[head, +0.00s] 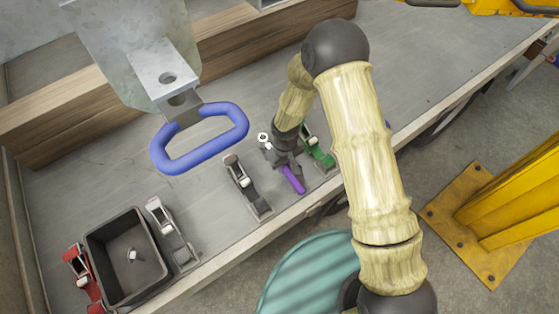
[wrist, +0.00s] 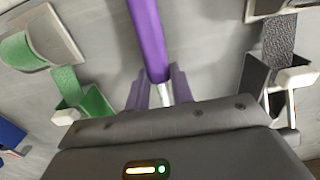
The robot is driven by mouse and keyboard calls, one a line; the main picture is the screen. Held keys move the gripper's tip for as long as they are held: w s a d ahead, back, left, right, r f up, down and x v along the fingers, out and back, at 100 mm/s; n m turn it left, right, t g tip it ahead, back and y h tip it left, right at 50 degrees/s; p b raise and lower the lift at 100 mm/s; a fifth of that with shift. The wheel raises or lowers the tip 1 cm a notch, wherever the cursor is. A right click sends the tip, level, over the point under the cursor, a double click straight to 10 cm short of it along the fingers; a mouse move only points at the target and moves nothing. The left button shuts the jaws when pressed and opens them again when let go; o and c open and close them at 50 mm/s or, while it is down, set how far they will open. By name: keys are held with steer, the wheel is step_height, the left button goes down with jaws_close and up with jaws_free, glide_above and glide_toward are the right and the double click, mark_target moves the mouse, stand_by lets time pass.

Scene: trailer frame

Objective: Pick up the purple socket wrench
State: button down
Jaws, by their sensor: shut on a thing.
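The purple socket wrench (head: 293,180) is at the trailer bed's near edge, between a green strap buckle and a black one. In the wrist view its purple handle (wrist: 149,40) runs down from the top of the picture to between the fingers. My gripper (head: 283,163) is shut on the wrench, and it also shows in the wrist view (wrist: 158,90). A shiny round metal part (head: 263,138) shows just left of the gripper and looks like the wrench's head. My gripper hides the middle of the wrench. I cannot tell whether the wrench touches the bed.
The green buckle (head: 318,152) is close right of the gripper; the black buckle (head: 246,190) is to its left. A grey buckle (head: 172,237), a dark bin (head: 106,240) and a red buckle (head: 84,280) stand further left. A blue loop handle (head: 160,158) juts out above the bed.

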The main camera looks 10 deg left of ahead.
steer(key=shift+a+r, duration=0.1)
steer(key=shift+r, duration=0.2)
step_height(320, 180, up, 9)
steer(key=shift+r, duration=0.2)
stand_by(0.5)
steer(key=c, duration=2.1)
jaws_free()
jaws_close()
